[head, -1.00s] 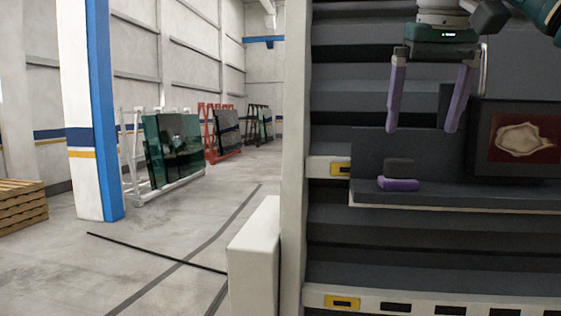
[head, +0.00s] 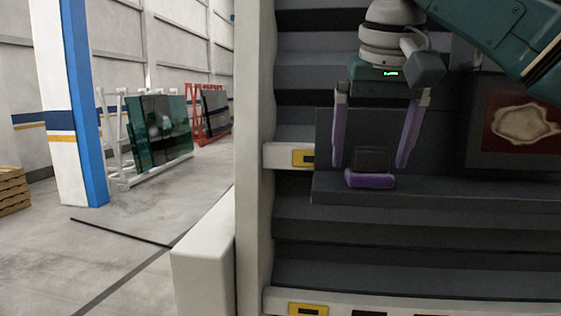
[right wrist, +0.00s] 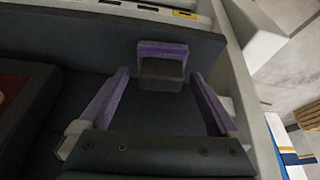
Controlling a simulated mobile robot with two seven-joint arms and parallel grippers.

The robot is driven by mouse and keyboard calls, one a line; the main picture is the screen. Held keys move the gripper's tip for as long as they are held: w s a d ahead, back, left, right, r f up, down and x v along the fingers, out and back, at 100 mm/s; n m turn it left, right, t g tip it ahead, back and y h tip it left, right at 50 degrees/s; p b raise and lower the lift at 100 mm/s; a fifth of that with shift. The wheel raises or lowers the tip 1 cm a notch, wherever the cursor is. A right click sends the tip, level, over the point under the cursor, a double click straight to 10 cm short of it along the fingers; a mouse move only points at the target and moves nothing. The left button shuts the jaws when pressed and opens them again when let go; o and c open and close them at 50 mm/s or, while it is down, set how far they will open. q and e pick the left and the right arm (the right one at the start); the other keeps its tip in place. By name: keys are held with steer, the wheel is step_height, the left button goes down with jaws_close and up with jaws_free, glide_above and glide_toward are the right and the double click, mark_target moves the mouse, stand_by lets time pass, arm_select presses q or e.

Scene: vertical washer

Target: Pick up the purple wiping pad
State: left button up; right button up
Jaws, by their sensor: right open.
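The purple wiping pad (head: 370,180) sits on a dark shelf (head: 440,193) near its left end. It has a dark block-shaped handle (head: 372,159) on top. My right gripper (head: 369,166) is open, its two purple fingers pointing down on either side of the handle, just above the pad in the head view. In the right wrist view the pad (right wrist: 162,48) and its handle (right wrist: 161,72) lie beyond the fingertips, between the lines of the open fingers (right wrist: 158,75). No contact shows. My left gripper is not in view.
A panel with a red picture and a pale stain (head: 522,125) stands on the shelf to the right. A pale upright post (head: 255,160) edges the washer at left. Yellow-labelled rails (head: 305,158) run across it. Open floor and glass racks (head: 160,137) lie farther left.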

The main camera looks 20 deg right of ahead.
steer(key=c, duration=1.4)
